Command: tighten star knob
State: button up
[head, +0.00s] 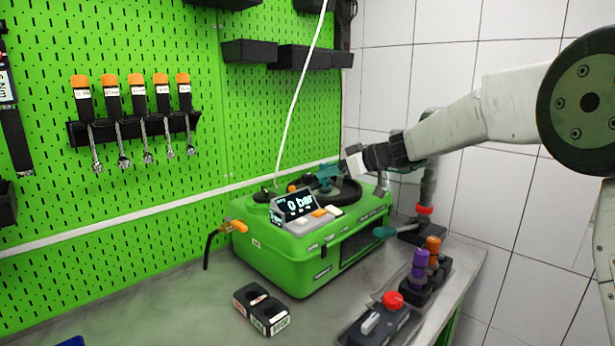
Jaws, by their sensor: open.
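A teal part that looks like the star knob (327,173) is on top of the green pump unit (300,262), towards its back right. My gripper (345,169) comes in from the right, just beside the teal part. The jaws are open, seen small and from the side. I cannot tell whether they touch the knob or reach around it. The gripper and the display hide parts of the knob and of the dark round piece (348,193) below it.
A display (293,205) reading "0 bar" stands on the unit's front top. A white hose (291,115) rises behind it. A black two-hole block (261,309), a red-button box (378,322) and purple and orange-topped pieces (418,268) stand on the bench. Screwdriver-like tools (137,95) hang at left.

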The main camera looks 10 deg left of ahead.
aim_at(310, 175)
jog(key=shift+s+a, duration=0.3)
jog(key=shift+a, duration=0.05)
jog(key=x, duration=0.7)
jog(key=shift+a, duration=0.3)
